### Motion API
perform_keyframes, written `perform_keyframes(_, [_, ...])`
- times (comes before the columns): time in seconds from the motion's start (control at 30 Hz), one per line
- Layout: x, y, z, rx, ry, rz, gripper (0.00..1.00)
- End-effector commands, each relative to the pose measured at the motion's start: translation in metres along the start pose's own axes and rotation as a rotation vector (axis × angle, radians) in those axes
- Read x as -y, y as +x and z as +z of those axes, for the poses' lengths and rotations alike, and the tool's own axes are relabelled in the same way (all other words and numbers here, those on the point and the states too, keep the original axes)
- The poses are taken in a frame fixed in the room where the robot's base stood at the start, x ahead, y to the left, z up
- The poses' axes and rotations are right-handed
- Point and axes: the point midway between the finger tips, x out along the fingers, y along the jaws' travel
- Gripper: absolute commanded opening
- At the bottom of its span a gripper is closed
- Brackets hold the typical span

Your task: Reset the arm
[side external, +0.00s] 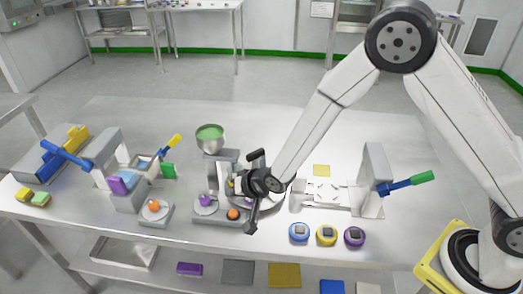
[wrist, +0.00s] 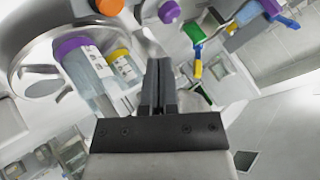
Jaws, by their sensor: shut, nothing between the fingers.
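My gripper (side external: 237,184) is low over the middle of the bench in the side external view, beside the stand under the green-filled bowl (side external: 210,135). In the wrist view its two dark fingers (wrist: 158,72) are together with nothing between them. A purple-capped vial (wrist: 85,70) and a yellow-capped vial (wrist: 122,68) stand in a round metal holder (wrist: 28,85) just left of the fingers. Whether the fingers touch anything is unclear. My gripper and wrist hide part of this holder in the side external view.
Left are a blue-handled device (side external: 65,152) and a press with a yellow handle (side external: 172,143). Right is a device with a green-tipped lever (side external: 422,177). Blue (side external: 299,231), yellow (side external: 326,235) and purple (side external: 354,236) round pieces line the front edge. The bench's back is clear.

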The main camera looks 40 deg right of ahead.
Motion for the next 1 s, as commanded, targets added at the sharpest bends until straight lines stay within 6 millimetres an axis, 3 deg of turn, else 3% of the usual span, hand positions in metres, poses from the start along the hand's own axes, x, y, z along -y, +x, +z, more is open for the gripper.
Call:
perform_keyframes(0.17, [-0.006, -0.011, -0.007, 0.008, -0.02, 0.024, 0.0])
perform_keyframes(0.37, [-0.027, -0.043, -0.023, 0.045, -0.086, 0.095, 0.0])
perform_keyframes(0.67, [-0.076, -0.12, -0.038, 0.161, -0.23, 0.233, 0.0])
perform_keyframes(1.0, [-0.13, -0.209, -0.024, 0.338, -0.373, 0.346, 0.0])
